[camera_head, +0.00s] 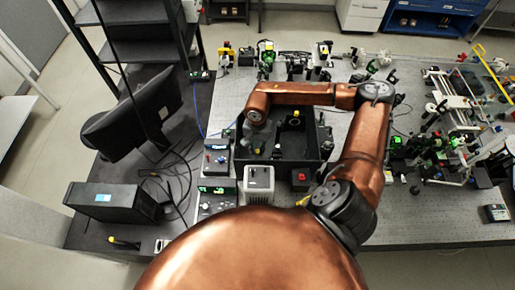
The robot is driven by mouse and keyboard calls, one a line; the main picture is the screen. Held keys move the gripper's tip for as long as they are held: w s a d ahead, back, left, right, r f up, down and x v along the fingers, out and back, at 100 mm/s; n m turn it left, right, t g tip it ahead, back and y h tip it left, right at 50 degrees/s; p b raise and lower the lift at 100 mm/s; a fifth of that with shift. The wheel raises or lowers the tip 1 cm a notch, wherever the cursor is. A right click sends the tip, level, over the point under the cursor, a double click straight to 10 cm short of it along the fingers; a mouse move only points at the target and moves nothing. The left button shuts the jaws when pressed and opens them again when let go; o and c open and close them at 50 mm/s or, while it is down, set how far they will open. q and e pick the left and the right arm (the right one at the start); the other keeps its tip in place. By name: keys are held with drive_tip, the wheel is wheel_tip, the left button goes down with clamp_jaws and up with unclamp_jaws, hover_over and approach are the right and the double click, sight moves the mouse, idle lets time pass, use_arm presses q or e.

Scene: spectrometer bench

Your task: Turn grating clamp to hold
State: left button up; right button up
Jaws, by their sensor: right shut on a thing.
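A black open-topped spectrometer box (318,150) stands on the optical bench, in the middle of the view. My right arm reaches over its back edge and bends down at the wrist. My right gripper (248,138) is at the box's left end, pointing down, with its fingers shut on a small part there. That part seems to be the grating clamp, but it is mostly hidden by the gripper and too small to make out. A small yellow-topped part (296,114) shows near the box's back. My left gripper is not in view.
Electronic units (216,158) stand left of the box, with a white-grey unit (259,183) in front. A monitor (135,115) and a black case (102,201) are on the left desk. Optics (450,120) crowd the right. Bare bench (420,228) shows at front right.

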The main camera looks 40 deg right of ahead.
clamp_jaws()
drive_tip(key=shift+f+m+b, duration=0.15)
drive_tip(key=shift+m+b, duration=0.65)
drive_tip(key=shift+b, duration=0.2)
drive_tip(key=m+b, duration=0.4)
drive_tip(key=shift+f, duration=0.1)
drive_tip(key=m+b, duration=0.2)
drive_tip(key=m, duration=0.1)
drive_tip(key=shift+b, duration=0.35)
drive_tip(key=m+b, duration=0.3)
drive_tip(key=m, duration=0.1)
drive_tip(key=shift+m, duration=0.3)
drive_tip(key=m+b, duration=0.2)
drive_tip(key=m, duration=0.1)
drive_tip(key=m+b, duration=0.1)
drive_tip(key=shift+r+m, duration=0.25)
drive_tip(key=shift+m, duration=0.05)
